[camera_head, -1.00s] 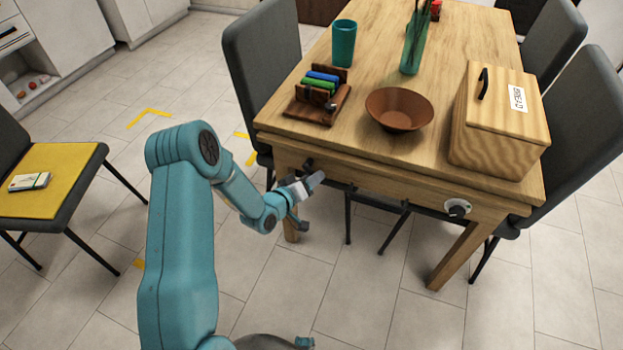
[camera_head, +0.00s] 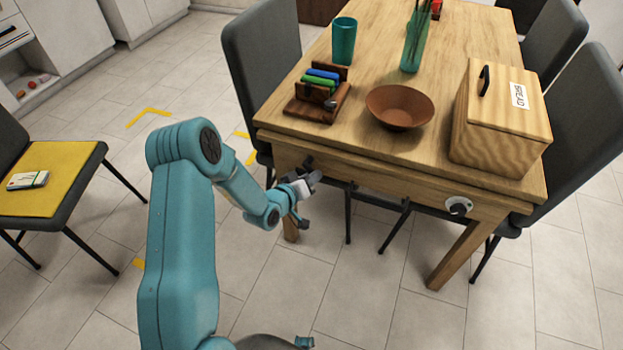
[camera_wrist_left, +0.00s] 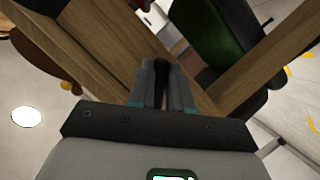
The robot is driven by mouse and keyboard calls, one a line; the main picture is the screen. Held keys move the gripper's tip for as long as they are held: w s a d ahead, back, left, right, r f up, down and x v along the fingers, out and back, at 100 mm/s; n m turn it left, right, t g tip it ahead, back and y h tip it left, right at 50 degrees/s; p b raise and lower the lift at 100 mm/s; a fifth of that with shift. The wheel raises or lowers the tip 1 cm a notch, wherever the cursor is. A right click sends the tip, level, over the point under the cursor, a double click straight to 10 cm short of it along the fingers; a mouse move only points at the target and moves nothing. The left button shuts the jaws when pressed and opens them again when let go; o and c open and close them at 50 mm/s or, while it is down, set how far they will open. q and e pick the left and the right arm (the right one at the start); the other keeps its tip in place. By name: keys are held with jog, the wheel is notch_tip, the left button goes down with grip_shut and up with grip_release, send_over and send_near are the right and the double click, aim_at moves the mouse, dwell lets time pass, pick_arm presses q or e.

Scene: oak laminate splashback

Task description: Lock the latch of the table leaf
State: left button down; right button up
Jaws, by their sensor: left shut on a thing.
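The wooden table (camera_head: 385,182) has a dark latch handle (camera_head: 308,161) low on the left part of its front apron. My left gripper (camera_head: 312,179) is at this handle, just under the tabletop edge. In the left wrist view, the fingers of my left gripper (camera_wrist_left: 162,72) are nearly together on a dark narrow piece (camera_wrist_left: 159,88), which looks like the latch handle. The fingers hide much of it, and I cannot tell the latch's exact position. My right gripper is not in view.
A dark knob on a white round plate (camera_head: 458,206) sits at the apron's right. A pen rack (camera_head: 318,112), a brown bowl (camera_head: 400,106) and a bread box (camera_head: 502,125) stand on the tabletop. A chair (camera_head: 262,70) stands close at the table's left.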

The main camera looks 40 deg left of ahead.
pick_arm(q)
jog(key=m+y+b, duration=0.1)
jog(key=b, duration=0.1)
jog(key=a+m+y+b, duration=0.1)
jog(key=m+b, duration=0.1)
jog(key=a+m+g+y+b, duration=0.1)
jog(key=m+b, duration=0.1)
jog(key=shift+s+f+b, duration=0.1)
jog(key=shift+b, duration=0.25)
dwell(0.4)
jog(key=c, duration=1.2)
grip_release()
jog(key=shift+o, duration=0.8)
jog(key=shift+f, duration=0.1)
jog(key=shift+s, duration=0.1)
